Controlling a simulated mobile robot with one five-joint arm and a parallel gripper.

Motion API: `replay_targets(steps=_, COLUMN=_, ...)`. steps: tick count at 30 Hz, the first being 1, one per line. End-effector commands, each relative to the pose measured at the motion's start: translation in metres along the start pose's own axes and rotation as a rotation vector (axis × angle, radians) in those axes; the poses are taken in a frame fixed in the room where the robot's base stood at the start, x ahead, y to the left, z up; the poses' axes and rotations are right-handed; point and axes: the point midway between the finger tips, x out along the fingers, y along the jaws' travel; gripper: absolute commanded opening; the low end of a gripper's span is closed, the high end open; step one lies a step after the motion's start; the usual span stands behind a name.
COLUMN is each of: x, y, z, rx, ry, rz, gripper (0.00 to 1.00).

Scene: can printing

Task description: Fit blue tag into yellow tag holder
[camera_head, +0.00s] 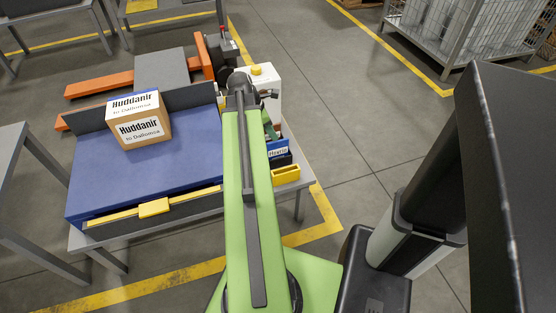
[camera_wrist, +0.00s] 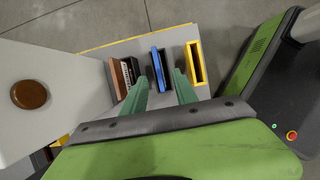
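The yellow tag holder (camera_wrist: 195,62) is an upright frame with a dark slot, to the right of the blue tag with a small gap. In the head view the holder (camera_head: 286,174) sits near the table's front edge. My gripper (camera_wrist: 160,77) is open, its two green fingers spread to either side of the blue tag's near end. I cannot tell whether either finger touches it.
A black tag (camera_wrist: 128,72) and a brown one (camera_wrist: 117,79) stand left of the blue tag. A white machine (camera_head: 267,92) with a yellow button rises behind. A box (camera_head: 139,120) sits on the blue platform (camera_head: 95,180).

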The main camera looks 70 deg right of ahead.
Motion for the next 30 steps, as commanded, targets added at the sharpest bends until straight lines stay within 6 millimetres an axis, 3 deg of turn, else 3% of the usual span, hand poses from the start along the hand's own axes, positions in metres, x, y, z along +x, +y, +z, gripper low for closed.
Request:
replay_targets(steps=1, x=0.023, y=0.0, z=-0.005, rx=0.001, ry=0.0, rz=0.0, gripper=0.35)
replay_targets(steps=6, x=0.058, y=0.0, z=-0.004, rx=0.002, ry=0.0, rz=-0.001, gripper=0.35)
replay_targets(steps=14, x=0.065, y=0.0, z=-0.001, rx=0.0, ry=0.0, rz=-0.001, gripper=0.35)
replay_targets(steps=24, x=0.116, y=0.004, z=-0.005, rx=0.002, ry=0.0, rz=-0.001, gripper=0.35)
replay_targets(steps=30, x=0.114, y=0.004, z=-0.003, rx=0.001, ry=0.0, rz=0.0, gripper=0.35)
